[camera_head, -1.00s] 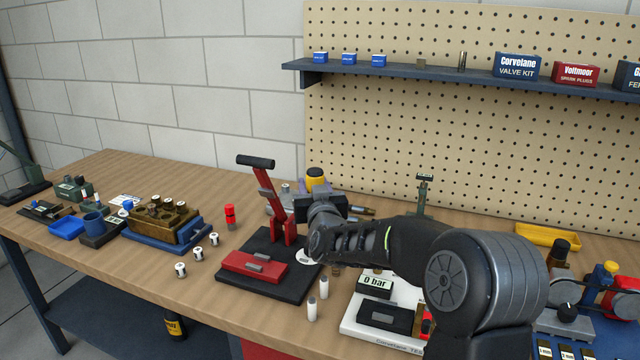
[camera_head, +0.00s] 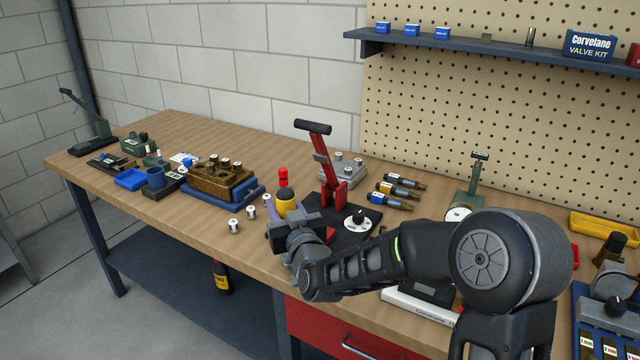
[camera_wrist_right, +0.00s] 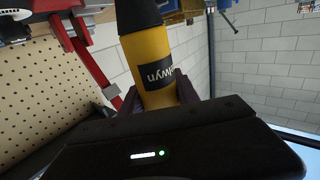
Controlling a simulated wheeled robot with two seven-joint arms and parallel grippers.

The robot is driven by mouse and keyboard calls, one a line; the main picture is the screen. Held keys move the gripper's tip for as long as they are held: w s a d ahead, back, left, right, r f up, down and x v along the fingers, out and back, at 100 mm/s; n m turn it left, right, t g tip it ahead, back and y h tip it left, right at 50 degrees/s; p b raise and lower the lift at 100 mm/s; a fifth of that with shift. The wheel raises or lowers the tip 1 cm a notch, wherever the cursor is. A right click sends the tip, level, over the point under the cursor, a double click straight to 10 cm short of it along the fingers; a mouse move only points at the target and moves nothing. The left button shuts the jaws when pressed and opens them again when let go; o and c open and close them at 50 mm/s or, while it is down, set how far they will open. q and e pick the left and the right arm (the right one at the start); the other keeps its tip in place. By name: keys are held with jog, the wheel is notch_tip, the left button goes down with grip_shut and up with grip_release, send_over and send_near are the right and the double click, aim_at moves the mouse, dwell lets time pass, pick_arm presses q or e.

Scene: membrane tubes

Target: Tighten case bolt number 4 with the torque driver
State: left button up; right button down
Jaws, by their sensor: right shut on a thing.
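My right gripper (camera_head: 287,214) is shut on the yellow torque driver (camera_head: 286,198) with a black end, and holds it above the bench just left of the red press. In the right wrist view the driver (camera_wrist_right: 158,62) stands between the dark fingers, its black label partly readable as "lwyn". Its tip is hidden in the head view. The brass case (camera_head: 222,183) sits on a blue base (camera_head: 240,194) to the left of the gripper, apart from the driver. Several bolts stand on its top; their numbers are not readable. My left gripper is not in view.
The red lever press (camera_head: 331,185) stands behind the gripper. Small white spools (camera_head: 234,226) stand between case and gripper. The front bench strip is mostly clear.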

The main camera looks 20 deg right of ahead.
jog(key=shift+n+y, duration=0.4)
jog(key=shift+y, duration=0.2)
jog(key=a, duration=0.2)
jog(key=a+f, duration=0.1)
jog(key=a, duration=0.1)
jog(key=shift+s, duration=0.4)
